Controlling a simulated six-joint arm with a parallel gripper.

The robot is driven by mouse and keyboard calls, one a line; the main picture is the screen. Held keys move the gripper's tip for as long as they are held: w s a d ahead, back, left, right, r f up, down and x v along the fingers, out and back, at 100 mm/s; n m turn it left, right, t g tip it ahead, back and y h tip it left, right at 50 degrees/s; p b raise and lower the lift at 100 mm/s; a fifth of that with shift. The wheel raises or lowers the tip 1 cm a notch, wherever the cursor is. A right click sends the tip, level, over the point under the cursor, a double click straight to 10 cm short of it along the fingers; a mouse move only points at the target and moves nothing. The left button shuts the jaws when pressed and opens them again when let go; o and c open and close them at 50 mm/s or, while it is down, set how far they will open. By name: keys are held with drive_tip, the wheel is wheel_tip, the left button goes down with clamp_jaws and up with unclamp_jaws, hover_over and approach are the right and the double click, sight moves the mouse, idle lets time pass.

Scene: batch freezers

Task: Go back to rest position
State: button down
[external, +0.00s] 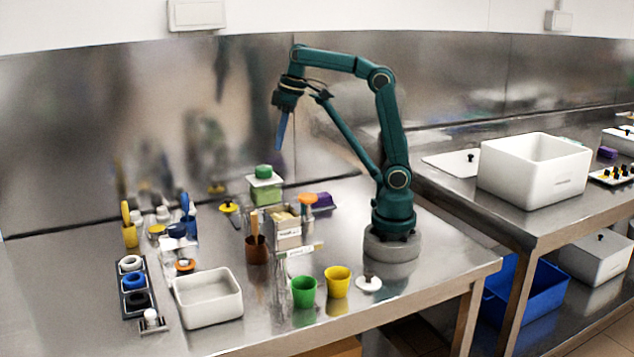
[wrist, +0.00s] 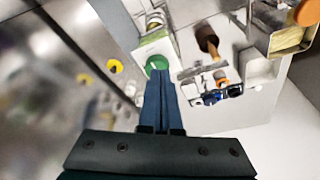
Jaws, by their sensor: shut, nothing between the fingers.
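My gripper (external: 281,131) hangs from the raised teal arm, above the back of the steel table. Its blue fingers point down, are together and hold nothing. In the wrist view my gripper (wrist: 162,75) shows shut, its fingertips in line with the green lid of a jar far below. That green-lidded jar (external: 265,188) stands on the table below and left of the gripper, clearly apart from it.
A white tray (external: 208,298), a green cup (external: 304,292), a yellow cup (external: 338,282) and a brown pot (external: 257,251) stand on the table. A dark rack (external: 136,288) is at left. A steel wall (external: 60,130) rises behind. The air around the gripper is clear.

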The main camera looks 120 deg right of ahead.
drive_tip(key=shift+w+a, duration=0.1)
drive_tip(key=a+r+n+t, duration=0.1)
drive_tip(key=a+r+n, duration=0.1)
drive_tip(key=a, duration=0.4)
drive_tip(key=s+a+f+n+t+y, duration=0.1)
drive_tip(key=s+a+f+n+t, duration=0.1)
drive_tip(key=s+a+f+n, duration=0.2)
drive_tip(key=s+a+f, duration=0.2)
drive_tip(key=a+f, duration=0.2)
drive_tip(key=f, duration=0.2)
drive_tip(key=shift+s+a+f, duration=0.25)
drive_tip(key=shift+a, duration=0.15)
